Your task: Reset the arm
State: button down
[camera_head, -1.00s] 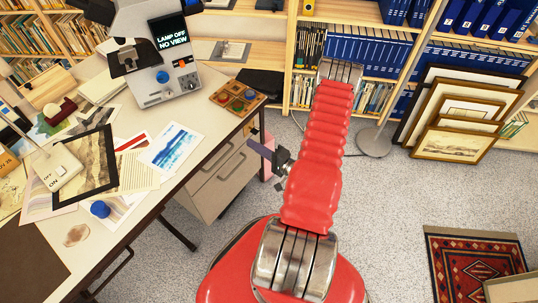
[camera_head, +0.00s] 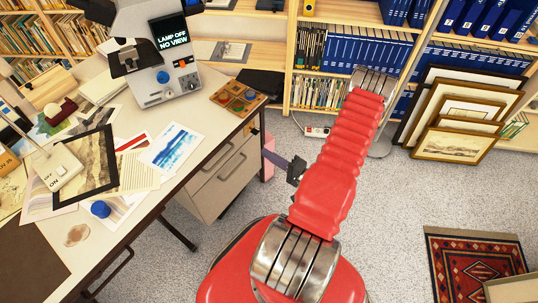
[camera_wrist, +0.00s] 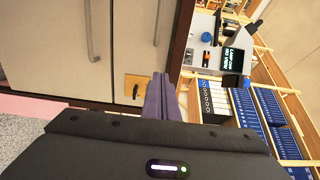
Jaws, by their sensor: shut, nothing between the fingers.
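My red arm rises from the base in the middle of the head view. My gripper (camera_head: 272,157) shows to the left of the arm, beside the desk drawers, with a dark wrist part behind it. In the wrist view my gripper (camera_wrist: 160,92) has its two purple-grey fingers together, shut and empty, in front of the drawer cabinet (camera_wrist: 60,50). No object touches the fingers that I can see.
The desk (camera_head: 140,195) at left holds prints, a palette box (camera_head: 238,99) and a viewing device (camera_head: 160,75) reading "LAMP OFF NO VIEW". Framed pictures (camera_head: 458,143) lean at right by bookshelves. A patterned rug (camera_head: 475,262) lies front right. The grey floor between is clear.

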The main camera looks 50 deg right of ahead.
dwell(0.4)
jog(key=s+a+m+g+y, duration=0.25)
jog(key=a+y, duration=0.25)
jog(key=a, duration=0.3)
jog(key=s+a+r+n+g+y, duration=0.4)
jog(key=a+r+n+g+y, duration=0.1)
jog(key=a+r+g, duration=0.5)
notch_tip(320, 180, up, 16)
jog(key=a+n+g+h, duration=0.1)
jog(key=n+g+h, duration=0.5)
jog(key=n+h, duration=0.3)
jog(key=w+a+r+n+t+h, duration=0.1)
jog(key=a+r+n+t, duration=0.4)
jog(key=a+r, duration=0.6)
notch_tip(320, 180, up, 4)
jog(key=shift+w+f+t+h, duration=0.1)
jog(key=shift+w+t+h, duration=0.1)
jog(key=shift+t+h, duration=0.5)
